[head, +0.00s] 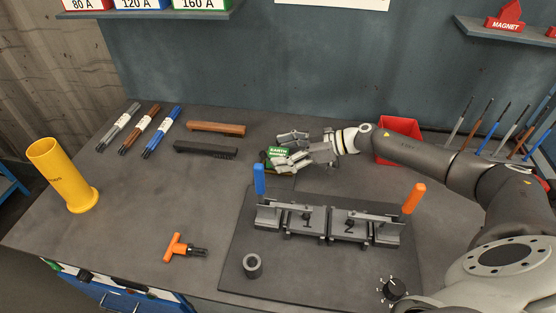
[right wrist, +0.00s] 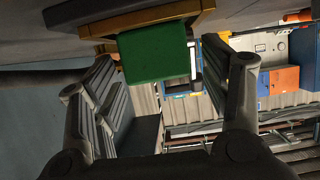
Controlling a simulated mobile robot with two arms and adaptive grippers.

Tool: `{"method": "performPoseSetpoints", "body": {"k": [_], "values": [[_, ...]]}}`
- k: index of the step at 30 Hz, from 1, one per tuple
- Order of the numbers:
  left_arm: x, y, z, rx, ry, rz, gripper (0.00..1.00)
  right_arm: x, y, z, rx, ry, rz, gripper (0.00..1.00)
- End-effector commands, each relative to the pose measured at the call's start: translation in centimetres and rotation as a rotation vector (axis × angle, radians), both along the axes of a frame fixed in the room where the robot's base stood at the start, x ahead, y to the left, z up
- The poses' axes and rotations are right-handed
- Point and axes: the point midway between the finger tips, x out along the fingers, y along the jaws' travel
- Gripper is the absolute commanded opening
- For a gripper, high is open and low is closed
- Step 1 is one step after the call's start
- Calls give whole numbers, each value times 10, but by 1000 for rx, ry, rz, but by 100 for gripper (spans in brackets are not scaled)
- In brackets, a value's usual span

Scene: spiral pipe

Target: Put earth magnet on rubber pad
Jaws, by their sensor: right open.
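The earth magnet (head: 278,150) is a small green block with white lettering, near the middle of the table in the head view. My right gripper (head: 293,150) is open beside it, with its fingers reaching left around the block. In the right wrist view the green block (right wrist: 153,54) shows between the spread fingers (right wrist: 168,80), with a brownish-yellow edge behind it. I see no clear contact. My left gripper is out of view.
Below the magnet, a dark plate (head: 235,275) carries two clamps marked 1 and 2 (head: 318,222), with blue and orange handles. A red bin (head: 399,137) stands behind my right arm. Brushes (head: 205,150) lie to the left. A yellow cup (head: 63,178) stands far left.

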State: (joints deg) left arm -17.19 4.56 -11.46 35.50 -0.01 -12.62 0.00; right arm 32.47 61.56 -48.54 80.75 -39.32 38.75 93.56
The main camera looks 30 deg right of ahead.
Motion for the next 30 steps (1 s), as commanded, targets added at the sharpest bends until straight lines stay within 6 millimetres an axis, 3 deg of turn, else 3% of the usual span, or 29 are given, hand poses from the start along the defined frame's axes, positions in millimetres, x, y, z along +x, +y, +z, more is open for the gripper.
{"method": "performPoseSetpoints", "body": {"k": [2, 18, 26, 30], "values": [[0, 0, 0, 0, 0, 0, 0, 0, 0, 0, 0, 0, 0, 70], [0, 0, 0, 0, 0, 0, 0, -1, 0, 0, -1, 1, 1, 0], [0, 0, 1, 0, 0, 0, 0, 0, 0, 3, 2, -4, 0, 0], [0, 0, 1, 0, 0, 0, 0, 1, -1, 13, 0, -6, 1, 0]]}}
